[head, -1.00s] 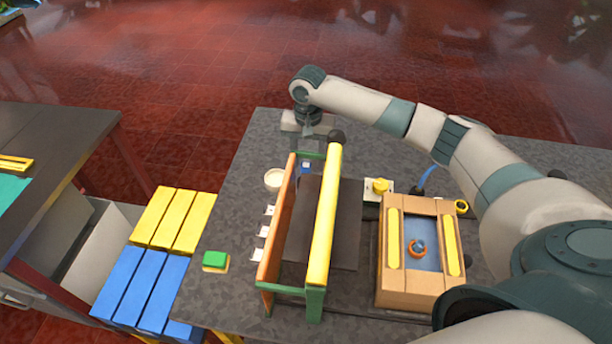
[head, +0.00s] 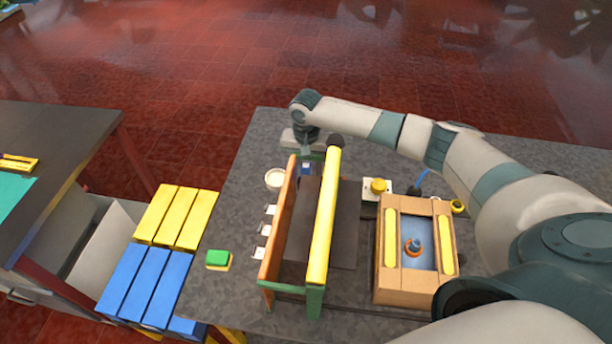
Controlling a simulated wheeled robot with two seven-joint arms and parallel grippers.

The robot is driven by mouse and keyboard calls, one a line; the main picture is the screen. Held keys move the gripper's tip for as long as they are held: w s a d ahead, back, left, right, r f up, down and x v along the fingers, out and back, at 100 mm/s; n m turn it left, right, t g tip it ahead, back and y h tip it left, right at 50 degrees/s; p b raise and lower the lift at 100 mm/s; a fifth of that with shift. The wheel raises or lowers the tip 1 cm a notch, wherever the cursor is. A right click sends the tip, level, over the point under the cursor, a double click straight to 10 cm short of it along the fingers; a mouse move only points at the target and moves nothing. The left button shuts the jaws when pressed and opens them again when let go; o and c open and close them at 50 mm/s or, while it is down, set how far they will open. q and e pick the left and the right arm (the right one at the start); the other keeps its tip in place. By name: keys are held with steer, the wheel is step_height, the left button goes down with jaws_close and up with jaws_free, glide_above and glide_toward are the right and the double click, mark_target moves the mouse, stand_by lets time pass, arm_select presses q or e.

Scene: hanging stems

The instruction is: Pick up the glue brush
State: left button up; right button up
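My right gripper (head: 305,156) comes in from the right and points down at the far end of the rack-like frame. Its fingers are small and partly hidden, so I cannot tell whether they are open or shut. A small blue item (head: 306,168) with a pale part shows right below the fingers. It may be the glue brush, but it is too small to be sure, and I cannot tell if the fingers touch it. A white round pot (head: 274,179) stands just left of the frame. My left gripper is not in view.
The frame has an orange rail (head: 279,225) and a yellow rail (head: 325,220). A yellow knob (head: 378,186) and green block (head: 218,258) are on the grey table (head: 235,215).

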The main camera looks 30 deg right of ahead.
steer(key=c, duration=1.2)
steer(key=shift+o, duration=0.2)
steer(key=shift+r, duration=0.1)
steer(key=shift+r+b, duration=0.35)
steer(key=shift+r, duration=0.2)
step_height(320, 180, up, 8)
steer(key=b, duration=0.2)
steer(key=shift+f+b, duration=0.25)
steer(key=shift+b, duration=0.15)
steer(key=shift+r, duration=0.65)
